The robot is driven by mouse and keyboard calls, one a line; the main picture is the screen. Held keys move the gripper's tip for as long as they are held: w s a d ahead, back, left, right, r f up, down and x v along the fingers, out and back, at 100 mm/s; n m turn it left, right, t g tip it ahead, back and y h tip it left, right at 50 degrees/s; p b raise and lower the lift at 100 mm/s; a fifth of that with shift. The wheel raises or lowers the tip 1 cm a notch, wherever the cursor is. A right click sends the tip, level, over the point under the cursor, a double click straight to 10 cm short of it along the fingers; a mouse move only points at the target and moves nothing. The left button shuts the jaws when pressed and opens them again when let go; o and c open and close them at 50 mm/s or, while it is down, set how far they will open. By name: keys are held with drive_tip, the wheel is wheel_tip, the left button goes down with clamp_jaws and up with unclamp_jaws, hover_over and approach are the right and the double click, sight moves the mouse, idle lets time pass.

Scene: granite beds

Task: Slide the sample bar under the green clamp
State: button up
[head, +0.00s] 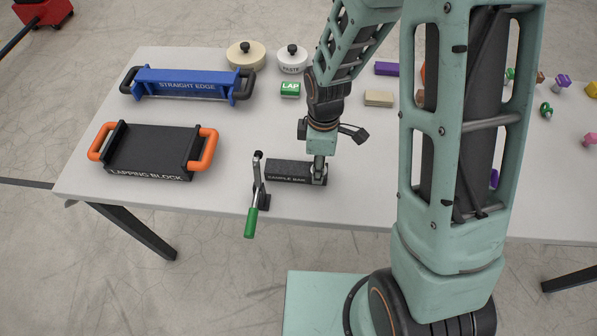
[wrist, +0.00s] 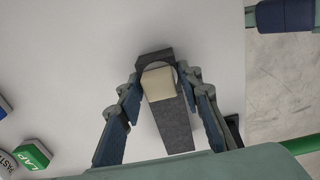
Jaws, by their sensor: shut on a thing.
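The dark grey sample bar (head: 288,171) lies flat on the table with its label facing the front. Its left end is close beside the green-handled clamp (head: 258,192); I cannot tell whether any of it is under the clamp. The clamp's green handle (head: 251,222) slants down past the table's front edge. My gripper (head: 319,174) points down at the bar's right end. In the wrist view my gripper (wrist: 160,88) is shut on the bar (wrist: 173,128) at its end with the pale block (wrist: 158,83). The green handle (wrist: 300,145) shows at lower right there.
The lapping block (head: 150,150) with orange handles stands to the left, the blue straight edge (head: 185,84) behind it. A green LAP box (head: 290,89), paste pot (head: 292,60) and beige block (head: 379,98) stand farther back. The table's front edge is close to the clamp.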

sight(286, 168)
drive_tip(key=shift+a+b, duration=0.5)
drive_tip(key=shift+a, duration=3.5)
drive_tip(key=o, duration=1)
drive_tip(key=shift+c, duration=0.2)
drive_tip(key=shift+r+p, duration=2.3)
drive_tip(key=shift+r, duration=0.75)
